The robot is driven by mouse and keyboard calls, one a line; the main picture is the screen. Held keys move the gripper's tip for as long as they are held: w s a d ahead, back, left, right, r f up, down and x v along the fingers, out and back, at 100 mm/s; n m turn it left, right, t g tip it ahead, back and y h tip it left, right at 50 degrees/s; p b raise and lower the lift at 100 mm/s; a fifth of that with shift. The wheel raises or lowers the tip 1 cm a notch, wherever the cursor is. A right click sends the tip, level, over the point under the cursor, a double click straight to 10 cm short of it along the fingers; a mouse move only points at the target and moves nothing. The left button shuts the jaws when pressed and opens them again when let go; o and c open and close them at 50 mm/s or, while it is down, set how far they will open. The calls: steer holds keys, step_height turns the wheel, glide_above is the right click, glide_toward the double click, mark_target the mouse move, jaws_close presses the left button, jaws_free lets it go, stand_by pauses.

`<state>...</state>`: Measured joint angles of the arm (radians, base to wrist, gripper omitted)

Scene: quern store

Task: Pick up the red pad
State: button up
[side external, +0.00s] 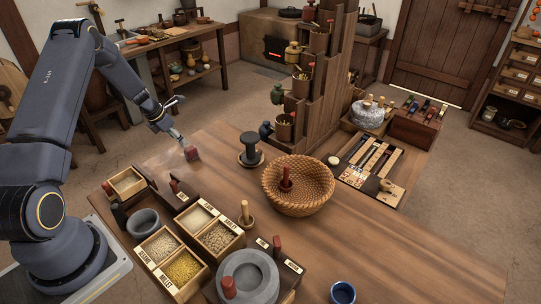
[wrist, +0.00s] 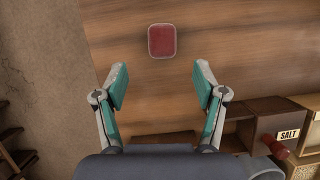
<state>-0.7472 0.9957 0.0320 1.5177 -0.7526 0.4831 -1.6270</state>
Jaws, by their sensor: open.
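The red pad (wrist: 161,41) is a small square with rounded corners. It lies flat on the wooden table (wrist: 240,50) in the wrist view, ahead of the fingertips and roughly centred between them. In the side external view the red pad (side external: 192,153) is near the table's far left edge. My gripper (wrist: 160,85) is open with nothing between its teal-lined fingers. It also shows in the side external view (side external: 180,139), close by the pad; the exact gap is hard to tell.
A dark spool (side external: 250,148) and a wicker basket (side external: 298,190) stand to the pad's right. Grain boxes (side external: 218,238) and a salt box (wrist: 285,130) sit nearer the front. A stepped wooden tower (side external: 325,75) rises behind. The table around the pad is clear.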

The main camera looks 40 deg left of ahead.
mark_target(188, 149)
steer(key=x, duration=0.9)
steer(key=shift+s+d, duration=0.15)
steer(key=c, duration=1.2)
steer(key=shift+r, duration=0.15)
